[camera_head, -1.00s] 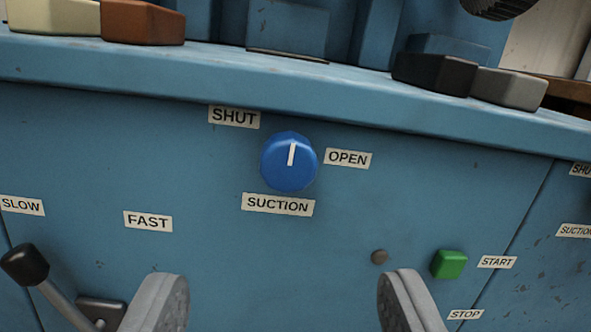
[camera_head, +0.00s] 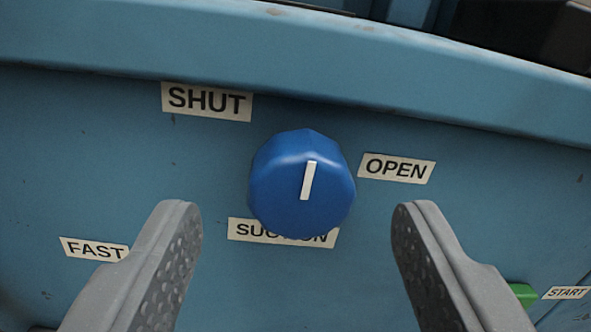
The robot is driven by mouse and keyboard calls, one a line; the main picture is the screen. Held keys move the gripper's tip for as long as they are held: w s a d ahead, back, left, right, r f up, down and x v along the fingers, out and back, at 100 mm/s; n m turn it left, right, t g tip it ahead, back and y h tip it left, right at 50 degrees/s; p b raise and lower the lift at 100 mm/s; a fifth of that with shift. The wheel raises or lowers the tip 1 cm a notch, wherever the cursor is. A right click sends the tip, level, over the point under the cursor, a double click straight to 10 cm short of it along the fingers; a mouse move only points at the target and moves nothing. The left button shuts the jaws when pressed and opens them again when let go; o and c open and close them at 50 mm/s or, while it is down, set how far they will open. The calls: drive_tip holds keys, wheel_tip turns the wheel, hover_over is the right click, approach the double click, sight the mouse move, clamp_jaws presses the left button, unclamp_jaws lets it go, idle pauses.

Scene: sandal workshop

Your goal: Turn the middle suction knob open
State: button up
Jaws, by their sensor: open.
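The blue suction knob (camera_head: 290,185) sits on the blue machine panel, near the middle of the view. Its white pointer line (camera_head: 308,181) stands nearly upright, leaning slightly right at the top. The SHUT label (camera_head: 207,101) is at its upper left and the OPEN label (camera_head: 397,168) at its right. The SUCTION label (camera_head: 250,231) below is partly hidden by the knob. My gripper (camera_head: 297,225) is open, with one finger to the lower left of the knob and one to the lower right. Neither finger appears to touch the knob.
The machine's blue ledge (camera_head: 400,93) juts out above the knob. A green button (camera_head: 523,294) beside the START label (camera_head: 567,293) is partly hidden behind my right finger. The FAST label (camera_head: 95,249) is by my left finger. The panel right around the knob is clear.

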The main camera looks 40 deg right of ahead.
sight(302, 186)
drive_tip(key=shift+b+x, duration=0.3)
drive_tip(key=shift+x, duration=0.9)
drive_tip(key=shift+f, duration=0.1)
drive_tip(key=shift+c, duration=0.4)
